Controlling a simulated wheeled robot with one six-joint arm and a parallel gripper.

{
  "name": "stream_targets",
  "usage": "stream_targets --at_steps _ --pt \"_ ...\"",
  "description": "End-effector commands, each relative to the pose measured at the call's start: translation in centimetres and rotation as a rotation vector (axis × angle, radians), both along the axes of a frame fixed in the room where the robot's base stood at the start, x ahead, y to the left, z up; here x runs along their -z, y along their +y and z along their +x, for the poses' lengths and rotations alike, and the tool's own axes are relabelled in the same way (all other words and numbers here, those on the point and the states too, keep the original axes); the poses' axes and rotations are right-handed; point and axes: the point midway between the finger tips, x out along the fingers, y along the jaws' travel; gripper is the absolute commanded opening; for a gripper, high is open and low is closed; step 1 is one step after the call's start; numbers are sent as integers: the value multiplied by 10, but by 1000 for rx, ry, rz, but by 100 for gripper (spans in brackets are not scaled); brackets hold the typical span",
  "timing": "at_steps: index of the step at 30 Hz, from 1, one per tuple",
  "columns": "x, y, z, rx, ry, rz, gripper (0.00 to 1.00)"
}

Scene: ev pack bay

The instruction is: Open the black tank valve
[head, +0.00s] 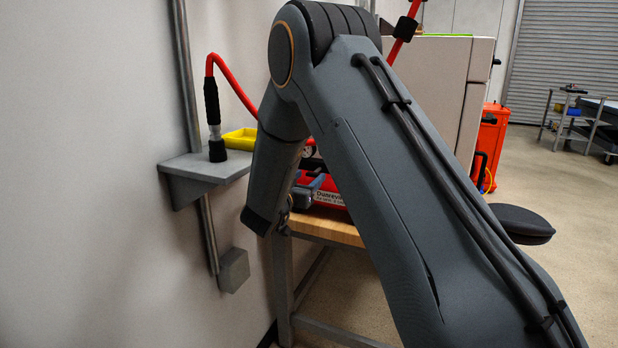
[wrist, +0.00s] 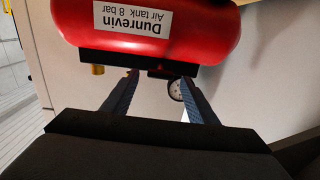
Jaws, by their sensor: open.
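The red air tank (wrist: 215,22), labelled "Dunrevin Air tank 8 bar", appears upside down across the top of the wrist view. In the head view the tank (head: 325,192) lies on the bench, partly hidden by my arm. A round white gauge (wrist: 175,90) and a brass fitting (wrist: 97,70) sit along its black strip. My gripper (wrist: 160,77) is open and empty, its fingers pointing at this strip, the gauge close to one finger. A small dark part with red shows between the fingertips. I cannot clearly make out the black valve.
The wooden bench top (head: 330,228) stands against the wall. A pale cabinet (head: 435,85) and an orange case (head: 490,140) stand behind my arm.

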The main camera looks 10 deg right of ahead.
Motion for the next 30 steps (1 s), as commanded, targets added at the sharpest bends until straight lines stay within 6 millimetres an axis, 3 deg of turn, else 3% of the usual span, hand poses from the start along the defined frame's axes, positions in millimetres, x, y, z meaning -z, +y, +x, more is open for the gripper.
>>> stream_targets --at_steps 12,20,30 --pt "0 -7 9 0 0 0 53" --pt "0 -7 9 0 0 0 12" --pt "-1 -6 8 0 30 -40 12"
